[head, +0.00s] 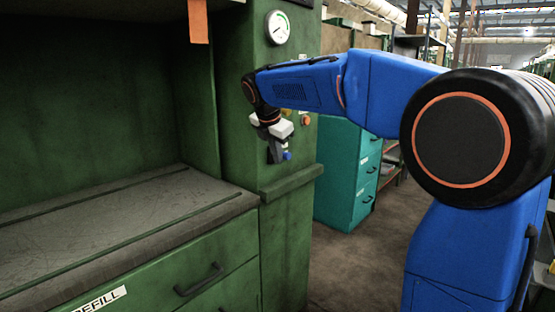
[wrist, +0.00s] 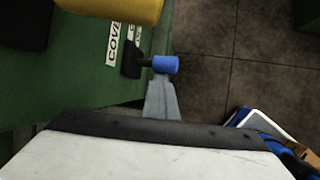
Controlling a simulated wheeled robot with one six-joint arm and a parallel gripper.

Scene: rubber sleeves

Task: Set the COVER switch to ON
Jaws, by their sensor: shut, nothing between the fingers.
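The switch shows in the wrist view as a dark lever with a blue knob (wrist: 166,64) on the green panel. The blue knob also shows in the head view (head: 287,155). A white label (wrist: 113,45) beside it reads "COV", its rest cut off or hidden. My gripper (wrist: 160,85) is shut and empty, its grey fingertips right at the blue knob; I cannot tell whether they touch it. In the head view my gripper (head: 275,154) is in front of the green column and hides most of the switch. Its set position is not readable.
A yellow part (wrist: 110,7) sticks out close above the switch. An orange button (head: 305,119) and a round gauge (head: 278,27) are on the green column (head: 285,225). A bench top (head: 120,225) is at the left, a teal cabinet (head: 337,180) behind. Floor is clear between.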

